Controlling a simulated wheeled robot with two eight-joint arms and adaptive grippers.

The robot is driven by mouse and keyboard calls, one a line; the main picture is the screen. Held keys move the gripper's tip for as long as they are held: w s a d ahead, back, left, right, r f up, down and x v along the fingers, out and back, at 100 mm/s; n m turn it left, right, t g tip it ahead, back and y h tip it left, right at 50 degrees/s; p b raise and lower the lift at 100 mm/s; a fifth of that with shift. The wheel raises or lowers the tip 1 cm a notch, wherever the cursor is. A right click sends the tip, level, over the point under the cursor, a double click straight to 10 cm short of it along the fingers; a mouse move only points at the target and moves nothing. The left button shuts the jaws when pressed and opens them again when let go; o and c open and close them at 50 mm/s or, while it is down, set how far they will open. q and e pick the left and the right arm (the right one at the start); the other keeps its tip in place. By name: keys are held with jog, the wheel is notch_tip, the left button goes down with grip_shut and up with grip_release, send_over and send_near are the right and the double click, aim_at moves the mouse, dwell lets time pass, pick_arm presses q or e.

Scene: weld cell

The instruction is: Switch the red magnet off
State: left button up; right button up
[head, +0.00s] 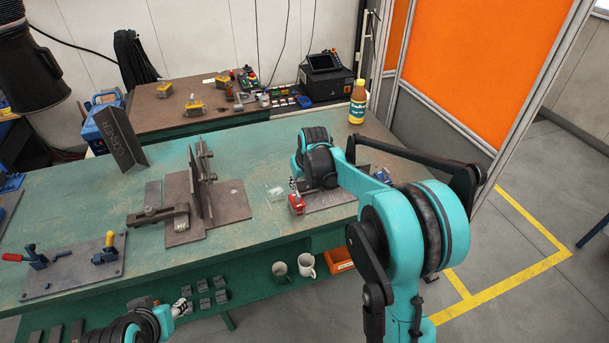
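The red magnet (297,205) is a small red block on the green bench, at the left edge of a dark metal plate (330,197). My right arm reaches in from the right, and its gripper (293,184) is just above and behind the red magnet. The arm's wrist hides most of this gripper, so I cannot tell whether its fingers are open or touch the magnet. My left gripper (182,307) is low in the picture, in front of the bench's lower shelf and far from the magnet. Its fingers are too small to read.
Left of the magnet stands an upright steel plate with clamps (202,185). A toggle-clamp board (75,267) lies at the bench's left. A yellow bottle (357,102) stands at the back right. Mugs (306,264) and dark blocks (203,286) sit on the lower shelf.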

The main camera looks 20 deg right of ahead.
aim_at(298, 193)
jog(key=b+x, duration=0.1)
jog(key=x, duration=0.1)
jog(key=b+x, duration=0.1)
jog(key=x, duration=0.5)
jog(key=shift+w+d+b, duration=0.2)
jog(key=shift+w+b, duration=0.15)
jog(key=shift+b, duration=0.05)
grip_shut()
